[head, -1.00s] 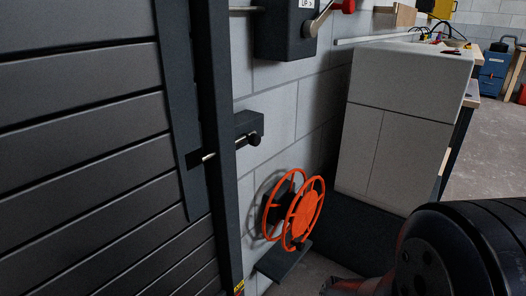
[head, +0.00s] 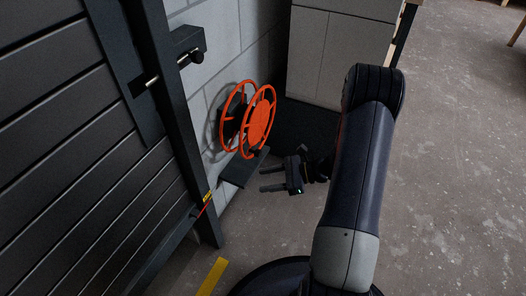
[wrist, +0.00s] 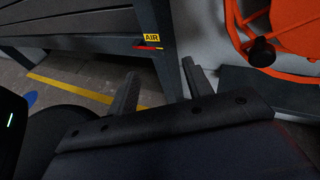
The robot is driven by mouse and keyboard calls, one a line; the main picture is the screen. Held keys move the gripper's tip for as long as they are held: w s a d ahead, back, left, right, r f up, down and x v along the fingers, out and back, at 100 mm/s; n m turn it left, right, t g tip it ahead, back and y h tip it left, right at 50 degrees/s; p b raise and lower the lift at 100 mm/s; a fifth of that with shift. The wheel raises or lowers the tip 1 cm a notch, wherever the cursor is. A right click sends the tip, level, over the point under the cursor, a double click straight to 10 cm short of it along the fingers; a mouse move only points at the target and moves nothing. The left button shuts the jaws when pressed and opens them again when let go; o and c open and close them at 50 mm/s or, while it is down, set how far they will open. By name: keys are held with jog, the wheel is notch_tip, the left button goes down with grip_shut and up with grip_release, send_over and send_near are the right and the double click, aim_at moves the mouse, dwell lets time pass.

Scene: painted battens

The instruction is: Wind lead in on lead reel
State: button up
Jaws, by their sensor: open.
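The orange lead reel (head: 259,117) is mounted low on the block wall, with two spoked orange rims and a dark centre. A dark shelf or bracket (head: 243,168) juts out below it. In the wrist view the reel (wrist: 289,22) fills the upper right, with a black knob (wrist: 262,52) on its face. My gripper (head: 266,180) is open and empty, below and to the right of the reel and apart from it. In the wrist view its two fingers (wrist: 160,88) point away from the camera, left of the reel. No lead can be made out on the reel.
A dark slatted shutter (head: 65,150) with its post stands at the left, with a bolt (head: 178,62) on the wall above the reel. A pale cabinet (head: 338,50) stands behind. A yellow floor line (head: 212,277) runs at the bottom. Open floor (head: 455,150) lies right.

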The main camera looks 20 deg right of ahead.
aim_at(260, 154)
jog(key=w+d+f+m+t+p, duration=0.1)
jog(key=w+d+m+t, duration=0.2)
jog(key=d+t, duration=0.15)
jog(key=w+d+f+m+t, duration=0.2)
jog(key=d+m+t, duration=0.1)
jog(key=d+m, duration=0.15)
jog(key=shift+n, duration=0.35)
jog(key=b+x, duration=0.1)
jog(key=x, duration=0.4)
jog(key=b+x, duration=0.1)
jog(key=x, duration=0.4)
jog(key=shift+w+d+r, duration=0.1)
jog(key=shift+w+d, duration=0.1)
jog(key=shift+w, duration=0.15)
jog(key=shift+c, duration=0.2)
grip_shut()
